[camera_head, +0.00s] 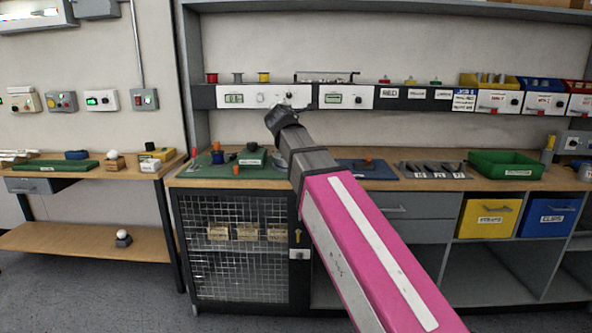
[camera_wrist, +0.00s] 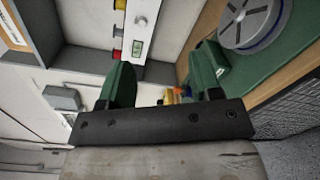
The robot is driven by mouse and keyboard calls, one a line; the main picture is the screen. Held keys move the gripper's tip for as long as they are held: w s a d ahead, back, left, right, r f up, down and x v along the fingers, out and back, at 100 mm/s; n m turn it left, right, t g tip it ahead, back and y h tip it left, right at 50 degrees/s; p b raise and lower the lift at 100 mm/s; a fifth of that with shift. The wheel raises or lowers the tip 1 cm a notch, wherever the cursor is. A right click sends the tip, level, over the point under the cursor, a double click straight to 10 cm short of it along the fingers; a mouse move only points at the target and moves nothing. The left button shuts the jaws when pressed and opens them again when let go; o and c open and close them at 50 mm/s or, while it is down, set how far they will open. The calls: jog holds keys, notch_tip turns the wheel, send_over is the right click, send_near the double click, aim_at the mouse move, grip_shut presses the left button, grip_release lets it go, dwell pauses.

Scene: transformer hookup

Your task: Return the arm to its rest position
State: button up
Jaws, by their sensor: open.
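My arm reaches up from the lower right of the head view, with a pink link and a dark grey wrist in front of the workbench (camera_head: 390,178). The wrist end is raised over the bench; in that view my gripper's fingers cannot be made out. In the wrist view my gripper (camera_wrist: 160,82) shows two green fingers standing apart with nothing between them. The wrist view is turned sideways, with the green mat (camera_wrist: 292,50) and a grey round disc (camera_wrist: 252,18) on it at upper right, apart from the fingers.
A shelf with instrument panels (camera_head: 262,96) runs behind the wrist. A green tray (camera_head: 505,164) stands on the bench at right. A wire-mesh cabinet (camera_head: 235,270) is below. A side table (camera_head: 100,170) is at left, with open floor in front of it.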

jog(key=s+d+f+m+g+h, duration=0.1)
jog(key=d+f+m+g, duration=0.3)
jog(key=f, duration=0.7)
jog(key=s+d+f+m+g, duration=0.1)
jog(key=d+f+m+g, duration=0.3)
jog(key=f, duration=0.6)
jog(key=s+d+f+m+h, duration=0.1)
jog(key=s+d+f+m, duration=0.15)
jog(key=d+f, duration=0.6)
jog(key=s+d+f+m+g+y, duration=0.1)
jog(key=s+d+f+m+g, duration=0.1)
jog(key=s+f, duration=0.4)
jog(key=s+d+f+m+g+y, duration=0.1)
jog(key=s+f+m+g, duration=0.3)
jog(key=f, duration=0.8)
jog(key=s+d+f+m+g+y, duration=0.1)
jog(key=s+d+f+m+g, duration=0.2)
jog(key=s+f+m, duration=0.3)
jog(key=s+f, duration=0.3)
jog(key=shift+s+d+f+g, duration=0.15)
jog(key=shift+f+g, duration=0.15)
jog(key=shift+f, duration=0.05)
